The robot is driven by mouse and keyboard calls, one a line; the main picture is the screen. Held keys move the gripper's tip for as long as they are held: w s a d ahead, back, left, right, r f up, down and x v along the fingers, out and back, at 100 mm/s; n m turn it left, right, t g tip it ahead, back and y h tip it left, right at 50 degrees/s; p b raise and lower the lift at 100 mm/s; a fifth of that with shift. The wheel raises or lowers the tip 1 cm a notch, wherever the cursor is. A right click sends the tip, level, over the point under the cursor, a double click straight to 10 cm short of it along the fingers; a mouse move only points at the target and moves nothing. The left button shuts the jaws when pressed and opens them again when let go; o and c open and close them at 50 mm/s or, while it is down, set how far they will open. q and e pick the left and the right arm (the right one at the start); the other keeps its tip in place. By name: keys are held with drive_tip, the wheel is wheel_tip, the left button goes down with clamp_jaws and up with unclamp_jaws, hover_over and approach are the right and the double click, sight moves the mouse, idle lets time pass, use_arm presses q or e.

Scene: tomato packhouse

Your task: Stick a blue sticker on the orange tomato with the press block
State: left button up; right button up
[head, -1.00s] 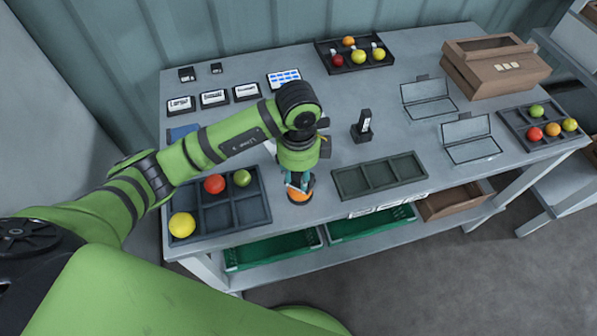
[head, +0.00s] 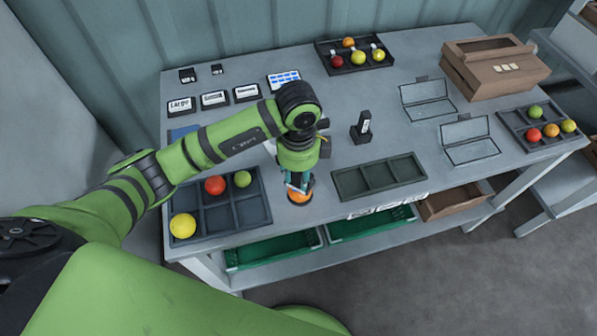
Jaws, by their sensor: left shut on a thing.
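The fingers and wrist hide the upper part of the tomato. A black upright block with a white label (head: 361,127), which looks like the press block, stands to the right, apart from the gripper. A white sheet with blue stickers (head: 284,79) lies at the back. My right gripper is not in view.
A dark tray (head: 236,215) with yellow, red and green tomatoes is left of the gripper. An empty three-part tray (head: 380,177) is at right. Other tomato trays stand at the back (head: 332,69) and far right (head: 520,128). A brown box (head: 497,72) is at back right.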

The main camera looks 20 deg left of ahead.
use_arm(q)
drive_tip(key=shift+r+p, duration=2.4)
drive_tip(key=shift+r, duration=0.9)
drive_tip(key=shift+a+f, duration=0.1)
